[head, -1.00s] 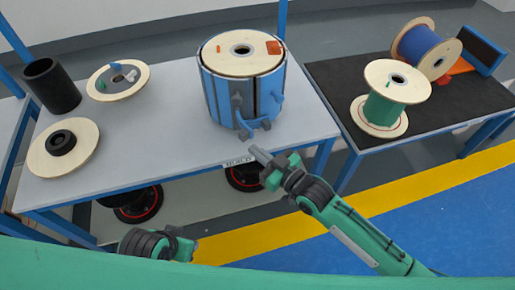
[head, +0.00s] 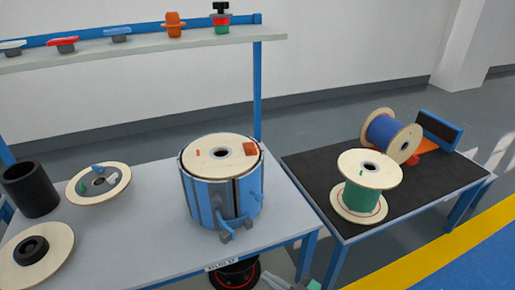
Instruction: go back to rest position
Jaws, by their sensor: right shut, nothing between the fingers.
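My right gripper (head: 274,280) shows only as a small grey and green part at the bottom edge of the head view. It is shut and empty, in front of and below the grey table's front edge (head: 218,263). The rest of my right arm is cut off by the frame. My left gripper is out of view. A blue slatted drum with a wooden top disc (head: 196,165) stands upright on the grey table, beyond my right gripper and apart from it.
A green spool (head: 362,197) and a blue spool (head: 384,131) are on the black-topped table at right. A black cylinder (head: 31,190) and two wooden discs (head: 117,190) (head: 18,273) lie at left. A shelf (head: 140,46) with small parts spans above.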

